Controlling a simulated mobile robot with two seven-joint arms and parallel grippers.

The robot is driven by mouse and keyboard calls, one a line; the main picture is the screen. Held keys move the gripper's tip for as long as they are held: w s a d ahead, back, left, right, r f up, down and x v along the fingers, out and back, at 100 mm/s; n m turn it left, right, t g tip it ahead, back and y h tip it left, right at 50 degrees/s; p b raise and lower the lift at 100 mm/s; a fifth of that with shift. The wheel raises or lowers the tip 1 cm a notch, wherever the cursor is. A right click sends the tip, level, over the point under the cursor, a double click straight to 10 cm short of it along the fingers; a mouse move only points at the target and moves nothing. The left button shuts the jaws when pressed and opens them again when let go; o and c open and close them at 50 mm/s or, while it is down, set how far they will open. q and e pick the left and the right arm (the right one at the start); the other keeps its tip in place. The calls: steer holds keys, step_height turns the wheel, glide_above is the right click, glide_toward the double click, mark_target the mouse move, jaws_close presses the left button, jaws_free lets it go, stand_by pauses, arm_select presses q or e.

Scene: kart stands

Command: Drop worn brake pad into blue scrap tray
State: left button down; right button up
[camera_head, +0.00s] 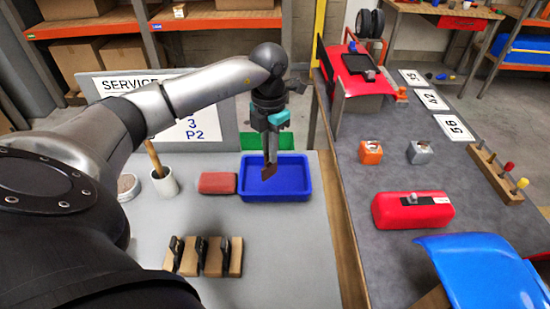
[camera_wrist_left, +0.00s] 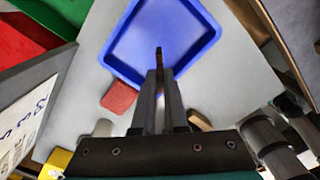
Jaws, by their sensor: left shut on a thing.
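The blue scrap tray (camera_head: 297,187) stands on the grey table left of the dark bench, and it looks empty apart from what is held over it. My left gripper (camera_head: 270,158) points down over the tray and is shut on the worn brake pad (camera_head: 268,172), a small brown piece. In the left wrist view the tray (camera_wrist_left: 196,52) lies beyond the fingertips, and the pad (camera_wrist_left: 158,58) shows edge-on between them. The pad appears above the tray floor; the exact height is hard to tell. My right gripper is not in view.
A red block (camera_head: 217,183) lies just left of the tray. A white cup (camera_head: 164,182) with a wooden-handled tool stands farther left. Several brown pads with black clips (camera_head: 205,256) lie at the front. A red case (camera_head: 412,210) sits on the dark bench.

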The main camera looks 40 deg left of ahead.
arm_select(q)
step_height(320, 180, down, 2)
steer(key=shift+f+b, duration=0.2)
steer(key=shift+b, duration=0.5)
steer(key=shift+f+b, duration=0.3)
steer(key=shift+f, duration=0.1)
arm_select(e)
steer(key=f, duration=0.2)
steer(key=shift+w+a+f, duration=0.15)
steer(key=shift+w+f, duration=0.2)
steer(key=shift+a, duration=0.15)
arm_select(q)
steer(key=c, duration=0.9)
jaws_free()
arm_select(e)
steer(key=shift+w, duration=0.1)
arm_select(q)
step_height(320, 180, up, 15)
steer(key=shift+r+p, duration=0.15)
steer(key=shift+p, duration=0.95)
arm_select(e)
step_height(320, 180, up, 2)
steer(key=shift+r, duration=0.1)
